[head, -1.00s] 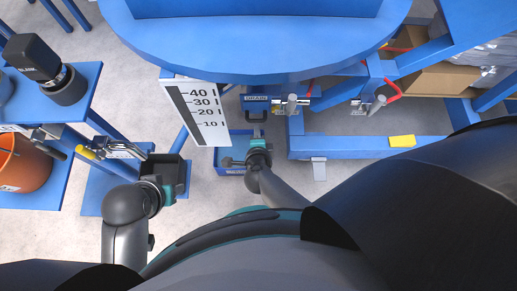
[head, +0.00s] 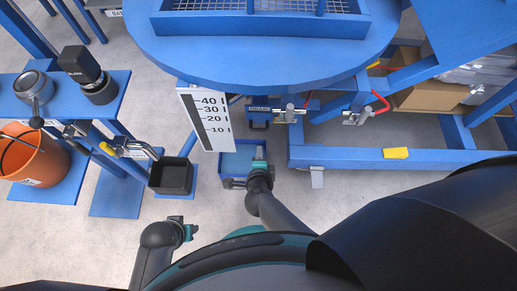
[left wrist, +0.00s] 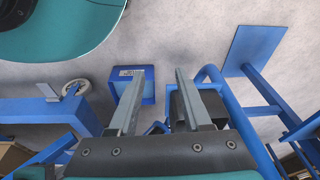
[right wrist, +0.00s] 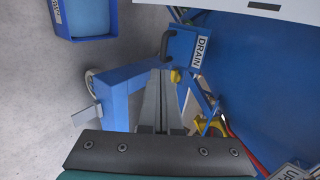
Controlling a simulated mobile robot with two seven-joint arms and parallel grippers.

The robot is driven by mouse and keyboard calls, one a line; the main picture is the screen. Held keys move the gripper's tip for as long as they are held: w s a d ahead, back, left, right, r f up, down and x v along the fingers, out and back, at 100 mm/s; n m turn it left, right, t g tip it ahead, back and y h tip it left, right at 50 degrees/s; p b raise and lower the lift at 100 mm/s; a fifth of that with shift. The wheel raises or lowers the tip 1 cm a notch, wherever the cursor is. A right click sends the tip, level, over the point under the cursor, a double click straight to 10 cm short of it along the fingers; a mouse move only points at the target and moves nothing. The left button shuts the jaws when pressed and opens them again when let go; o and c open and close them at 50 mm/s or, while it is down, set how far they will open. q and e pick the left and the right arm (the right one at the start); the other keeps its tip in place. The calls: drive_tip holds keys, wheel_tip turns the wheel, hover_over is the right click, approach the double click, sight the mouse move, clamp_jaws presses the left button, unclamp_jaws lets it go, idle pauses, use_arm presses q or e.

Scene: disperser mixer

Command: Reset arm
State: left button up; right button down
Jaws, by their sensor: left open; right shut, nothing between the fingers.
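My left gripper (head: 190,232) is low in the head view, close to my body and below the small black bin (head: 171,175). My right gripper (head: 259,163) overlaps the front right of a blue floor bin (head: 229,181) in the head view. Its fingers (right wrist: 160,100) are together and empty in the right wrist view. The DRAIN box (right wrist: 187,52) lies beyond their tips there. Whether they touch anything is unclear.
A large round blue platform (head: 262,70) fills the top centre, with a level scale (head: 208,118) below it. A blue stand with an orange bucket (head: 32,160) is at left. A blue frame with a yellow block (head: 395,153) is at right. Bare floor lies around my left gripper.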

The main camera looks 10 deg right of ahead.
use_arm(q)
drive_tip(key=shift+f, duration=0.1)
drive_tip(key=s+a+f+p, duration=0.6)
drive_tip(key=s+a+p, duration=0.1)
drive_tip(key=s, duration=0.3)
drive_tip(key=shift+y, duration=0.4)
use_arm(e)
drive_tip(key=s+d+f+n+g, duration=0.2)
drive_tip(key=s+d+f+n, duration=0.1)
drive_tip(key=s+d+n, duration=0.2)
drive_tip(key=s+d+f+n+g+y, duration=0.1)
drive_tip(key=s+d+f+n+g, duration=0.2)
drive_tip(key=s+n, duration=0.7)
drive_tip(key=s+d+f+n+g+y, duration=0.1)
drive_tip(key=s+d+f+n+g, duration=0.2)
drive_tip(key=s+d+n, duration=0.3)
drive_tip(key=s+n, duration=0.2)
drive_tip(key=s, duration=0.3)
drive_tip(key=shift+d, duration=0.3)
use_arm(q)
drive_tip(key=shift+f, duration=0.1)
use_arm(e)
drive_tip(key=shift+s, duration=0.1)
